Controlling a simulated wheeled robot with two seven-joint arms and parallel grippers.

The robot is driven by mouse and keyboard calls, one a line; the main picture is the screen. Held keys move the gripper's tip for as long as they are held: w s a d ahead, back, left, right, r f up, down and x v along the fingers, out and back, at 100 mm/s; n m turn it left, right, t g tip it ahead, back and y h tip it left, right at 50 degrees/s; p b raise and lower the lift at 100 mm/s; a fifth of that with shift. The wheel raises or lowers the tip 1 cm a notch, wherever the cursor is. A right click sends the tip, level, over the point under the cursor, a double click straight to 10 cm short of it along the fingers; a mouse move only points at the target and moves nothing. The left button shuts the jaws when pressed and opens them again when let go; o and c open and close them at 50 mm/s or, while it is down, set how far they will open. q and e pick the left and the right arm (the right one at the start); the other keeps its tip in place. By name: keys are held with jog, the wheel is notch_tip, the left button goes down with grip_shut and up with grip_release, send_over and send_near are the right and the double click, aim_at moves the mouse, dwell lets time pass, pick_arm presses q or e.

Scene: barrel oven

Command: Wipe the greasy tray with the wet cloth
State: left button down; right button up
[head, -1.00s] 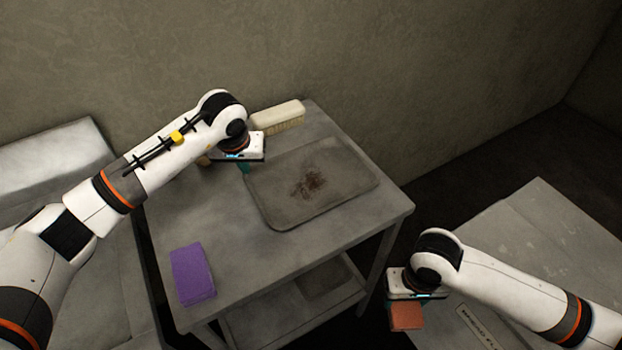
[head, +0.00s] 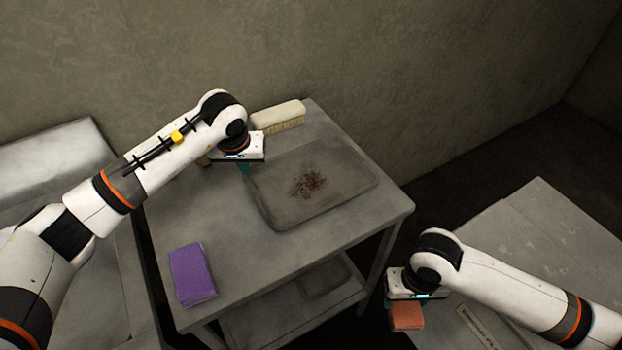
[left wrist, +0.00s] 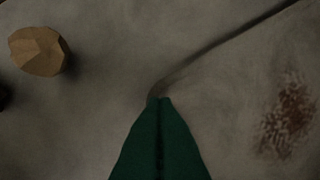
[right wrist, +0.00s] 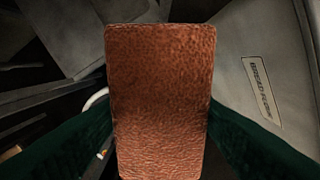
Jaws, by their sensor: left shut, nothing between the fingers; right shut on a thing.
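The grey tray (head: 340,200) lies flat on the metal table with a dark brown stain (head: 307,185) at its middle. The stain also shows at the right of the left wrist view (left wrist: 286,122). My left gripper (head: 245,168) is shut and empty, at the tray's left back corner; its fingertips (left wrist: 160,100) appear beside the tray's rim. My right gripper (head: 408,305) is shut on an orange-brown cloth-like block (right wrist: 160,100), held off the table's right front side. A purple block (head: 192,275) lies on the table's front left; I cannot tell which of the two is the wet cloth.
A cream brush (head: 278,116) lies at the table's back edge. A wooden faceted piece (left wrist: 38,52) is near my left gripper. A second grey surface with a label (right wrist: 262,90) is at the right. The table (head: 235,245) is clear between the purple block and the tray.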

pick_arm(q)
jog(key=shift+f+b, duration=0.35)
jog(key=shift+f, duration=0.1)
pick_arm(e)
jog(key=shift+f, duration=0.45)
pick_arm(q)
jog(key=shift+r, duration=0.1)
pick_arm(e)
jog(key=shift+r, duration=0.1)
